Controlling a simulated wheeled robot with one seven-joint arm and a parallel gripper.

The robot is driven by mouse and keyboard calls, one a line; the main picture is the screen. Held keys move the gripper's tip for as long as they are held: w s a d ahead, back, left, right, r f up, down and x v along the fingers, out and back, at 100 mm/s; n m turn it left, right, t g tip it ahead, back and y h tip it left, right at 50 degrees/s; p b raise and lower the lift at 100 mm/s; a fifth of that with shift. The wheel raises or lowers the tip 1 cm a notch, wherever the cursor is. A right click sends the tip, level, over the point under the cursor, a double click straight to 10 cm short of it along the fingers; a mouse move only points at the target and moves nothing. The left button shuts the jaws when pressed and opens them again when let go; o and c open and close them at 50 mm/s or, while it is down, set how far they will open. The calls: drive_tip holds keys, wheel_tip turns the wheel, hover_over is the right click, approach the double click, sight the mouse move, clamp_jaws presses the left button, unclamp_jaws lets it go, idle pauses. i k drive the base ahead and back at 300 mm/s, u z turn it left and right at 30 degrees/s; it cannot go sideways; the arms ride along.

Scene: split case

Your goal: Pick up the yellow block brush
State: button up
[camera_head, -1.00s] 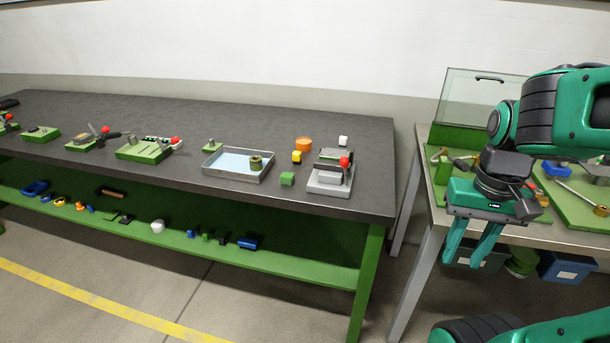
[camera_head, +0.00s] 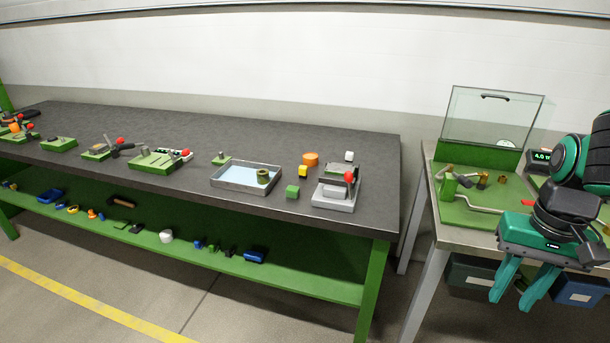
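A small yellow block (camera_head: 303,171) stands on the dark bench top (camera_head: 345,143), between an orange round piece and a green cube; I cannot make out bristles on it. A brown, brush-like piece (camera_head: 122,201) lies on the green lower shelf, too small to tell more. My gripper (camera_head: 511,298) hangs at the right, in front of the second table, pointing down. Its two teal fingers are apart with nothing between them. It is far to the right of the yellow block.
A metal tray (camera_head: 225,186), a green cube (camera_head: 292,191), an orange piece (camera_head: 311,159) and a red-knobbed fixture (camera_head: 333,199) surround the block. The right table (camera_head: 462,237) holds a clear-lidded station. Blue bins (camera_head: 580,289) hang below it. The floor in front of the bench is open.

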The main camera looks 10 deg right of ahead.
sight(302, 170)
drive_tip(key=i, duration=1.2)
drive_tip(key=z, duration=0.05)
